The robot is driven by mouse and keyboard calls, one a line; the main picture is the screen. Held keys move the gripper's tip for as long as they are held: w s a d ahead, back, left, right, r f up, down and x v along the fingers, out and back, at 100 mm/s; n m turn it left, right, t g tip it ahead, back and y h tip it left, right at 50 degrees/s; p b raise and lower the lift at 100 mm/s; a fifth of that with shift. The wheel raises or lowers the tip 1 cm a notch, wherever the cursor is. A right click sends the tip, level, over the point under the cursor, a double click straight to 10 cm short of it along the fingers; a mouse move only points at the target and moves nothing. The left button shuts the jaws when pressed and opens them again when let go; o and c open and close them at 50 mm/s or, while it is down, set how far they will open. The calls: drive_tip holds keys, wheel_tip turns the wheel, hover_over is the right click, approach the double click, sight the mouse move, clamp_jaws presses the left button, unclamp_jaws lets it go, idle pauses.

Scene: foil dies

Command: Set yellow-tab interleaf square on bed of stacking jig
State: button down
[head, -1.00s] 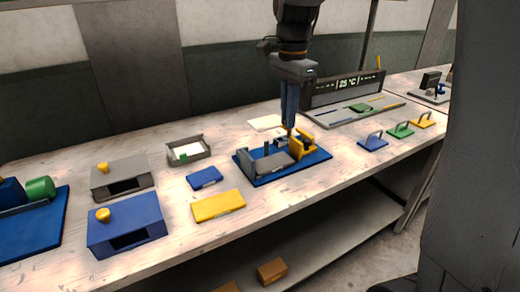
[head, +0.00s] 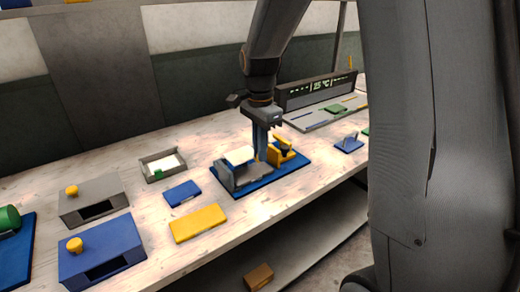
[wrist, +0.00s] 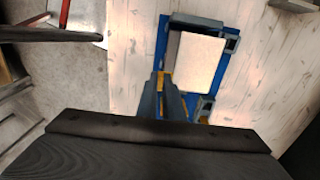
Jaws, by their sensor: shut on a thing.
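The yellow-tab interleaf, a pale sheet (head: 239,154), is over the stacking jig (head: 270,188), a blue base with grey walls and a yellow bracket. In the wrist view the sheet (wrist: 202,62) covers most of the bed between the grey stops, its edges roughly in line with the blue base (wrist: 163,40). My gripper (head: 261,160) is shut on its yellow tab (wrist: 167,77) at the sheet's edge. I cannot tell whether the sheet touches the bed, which it largely hides.
A grey tray (head: 147,174) with a white green-tab sheet stands left of the jig. Blue (head: 182,193) and yellow (head: 198,223) blocks lie in front of it. Grey (head: 92,205) and blue (head: 101,255) boxes with yellow knobs stand further left. A display stand (head: 316,92) is behind right.

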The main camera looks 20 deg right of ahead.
drive_tip(key=shift+f, duration=0.2)
drive_tip(key=shift+f, duration=0.3)
drive_tip(key=c, duration=1.9)
unclamp_jaws()
wheel_tip(320, 180, up, 12)
drive_tip(key=b, duration=0.3)
drive_tip(key=s+f+n, duration=1.4)
drive_tip(key=s+f, duration=0.3)
drive_tip(key=shift+s+f+t, duration=0.15)
drive_tip(key=shift+f+t, duration=0.15)
drive_tip(key=shift+t, duration=0.1)
